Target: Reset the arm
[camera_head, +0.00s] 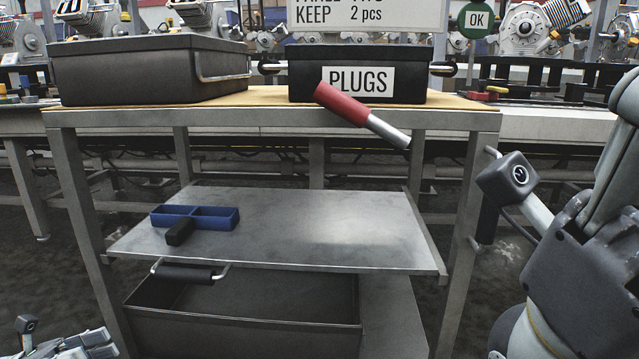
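My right arm (585,255) is raised at the right edge, beside the metal rack. A boxy camera-like part (510,182) of it sticks out toward the rack. I cannot see its gripper fingers. My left gripper (82,346) shows only in part at the bottom left corner, low and in front of the rack's left leg. Its grey jointed pieces are cut off by the frame, so I cannot tell whether it is open or shut.
The rack's top (270,97) holds a grey bin (150,75) and a black PLUGS bin (359,81). A red-and-silver rod (345,104) slants before the latter. The middle shelf (330,215) bears a blue tray (222,219) and black block (180,232); its right side is clear.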

